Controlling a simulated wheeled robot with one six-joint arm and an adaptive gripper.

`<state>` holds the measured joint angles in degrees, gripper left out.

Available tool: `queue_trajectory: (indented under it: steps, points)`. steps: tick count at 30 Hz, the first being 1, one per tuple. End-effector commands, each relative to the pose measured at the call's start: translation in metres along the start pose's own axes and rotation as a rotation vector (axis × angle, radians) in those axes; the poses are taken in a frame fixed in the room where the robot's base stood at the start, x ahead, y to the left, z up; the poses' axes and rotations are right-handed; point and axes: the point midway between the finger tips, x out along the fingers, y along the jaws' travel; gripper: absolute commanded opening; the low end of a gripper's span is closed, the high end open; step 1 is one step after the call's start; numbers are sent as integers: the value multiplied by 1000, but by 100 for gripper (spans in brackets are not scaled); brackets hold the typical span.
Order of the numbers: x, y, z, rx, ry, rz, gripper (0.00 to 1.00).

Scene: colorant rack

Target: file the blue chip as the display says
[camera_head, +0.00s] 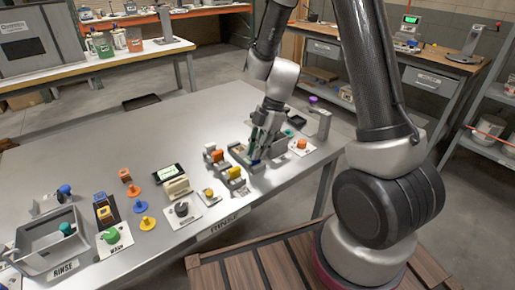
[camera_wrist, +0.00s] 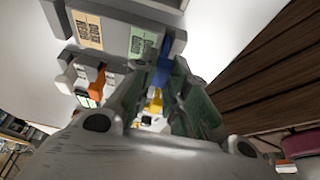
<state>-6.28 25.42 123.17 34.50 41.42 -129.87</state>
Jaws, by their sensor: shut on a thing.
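My gripper (camera_head: 262,148) is over a grey rack (camera_head: 240,157) near the right end of the metal table. In the wrist view its green-padded fingers (camera_wrist: 163,95) are closed around the blue chip (camera_wrist: 164,66). The chip is beside a grey block with pale printed labels (camera_wrist: 142,43); I cannot tell whether it touches it. In the head view only a little blue (camera_head: 255,162) shows below the fingers. A small display (camera_head: 167,172) with a pale lit screen lies on the table left of the rack; its text is too small to read.
Orange and yellow pieces (camera_head: 234,173) stand close to the rack's left front. A black knob (camera_head: 182,209), a green knob (camera_head: 112,235) and a grey rinse bin (camera_head: 50,245) are further left.

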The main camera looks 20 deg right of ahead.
Motion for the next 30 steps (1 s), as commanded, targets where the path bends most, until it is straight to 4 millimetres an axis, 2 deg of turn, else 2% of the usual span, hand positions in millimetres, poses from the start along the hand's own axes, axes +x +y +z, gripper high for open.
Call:
queue_trajectory:
  steps: [11,12,16,23,25,30]
  points:
    - [2,0,1,0,0,0,0]
    - [2,0,1,0,0,0,17]
    - [2,0,1,0,0,0,40]
    - [2,0,1,0,0,0,40]
    - [2,0,1,0,0,0,53]
    - [2,0,1,0,0,0,55]
